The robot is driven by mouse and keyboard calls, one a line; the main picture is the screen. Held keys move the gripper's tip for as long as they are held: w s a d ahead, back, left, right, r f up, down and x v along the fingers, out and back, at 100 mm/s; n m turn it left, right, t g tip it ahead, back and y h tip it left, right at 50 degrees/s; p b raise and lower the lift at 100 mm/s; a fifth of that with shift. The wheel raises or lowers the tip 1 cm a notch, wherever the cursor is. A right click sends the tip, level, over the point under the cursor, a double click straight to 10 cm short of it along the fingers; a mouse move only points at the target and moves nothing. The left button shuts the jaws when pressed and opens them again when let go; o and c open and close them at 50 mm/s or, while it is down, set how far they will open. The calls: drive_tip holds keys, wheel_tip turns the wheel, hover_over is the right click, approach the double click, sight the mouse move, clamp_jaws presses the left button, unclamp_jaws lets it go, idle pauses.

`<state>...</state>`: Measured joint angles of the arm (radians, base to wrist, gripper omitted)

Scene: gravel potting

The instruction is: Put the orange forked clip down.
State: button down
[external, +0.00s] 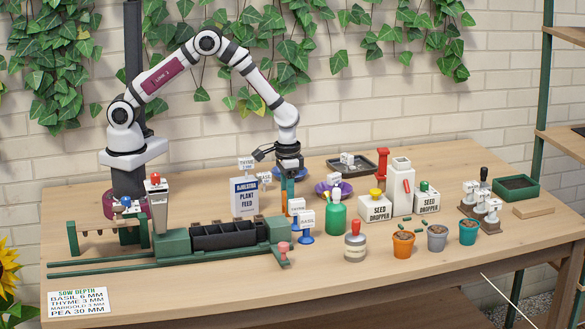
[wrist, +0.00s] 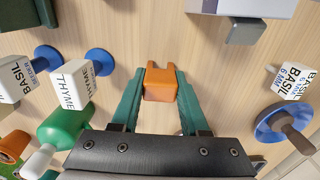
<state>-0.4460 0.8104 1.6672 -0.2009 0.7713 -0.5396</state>
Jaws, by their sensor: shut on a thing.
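The orange forked clip (wrist: 160,84) is between the green fingertips of my gripper (wrist: 160,88) in the wrist view, its two prongs pointing away from the gripper. My gripper is shut on it. In the external view my gripper (external: 287,187) points down over the table behind the thyme and basil labels, right of the plant feed box (external: 244,196). The clip is small and partly hidden there. I cannot tell whether it touches the table (wrist: 125,45).
A thyme label (wrist: 70,86) on a blue base and a green bottle (wrist: 65,128) stand left of the gripper in the wrist view. Bare wood surrounds the clip.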

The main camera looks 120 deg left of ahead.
drive_tip(key=shift+c, duration=2.1)
unclamp_jaws()
wheel_tip(320, 180, up, 12)
drive_tip(key=s+d+r+m+y, duration=0.1)
drive_tip(key=s+d+r+m, duration=0.7)
drive_tip(key=s+d, duration=0.4)
drive_tip(key=s+r, duration=0.1)
drive_tip(key=s, duration=0.1)
drive_tip(key=shift+s+d+r+m, duration=0.2)
drive_tip(key=shift+s+d+m, duration=0.1)
drive_tip(key=shift+m, duration=0.1)
drive_tip(key=s+d+m, duration=0.1)
drive_tip(key=s, duration=0.2)
drive_tip(key=s+m, duration=0.2)
drive_tip(key=s, duration=0.2)
drive_tip(key=s+d+f+m, duration=0.1)
drive_tip(key=s+m, duration=0.1)
drive_tip(key=s, duration=0.2)
drive_tip(key=shift+s+d+f+y, duration=0.1)
drive_tip(key=shift+d+y, duration=0.25)
drive_tip(key=shift+y, duration=0.05)
drive_tip(key=shift+c, duration=0.7)
drive_tip(key=shift+s+f+m, duration=0.1)
drive_tip(key=shift+s+m, duration=0.2)
drive_tip(key=shift+m, duration=0.1)
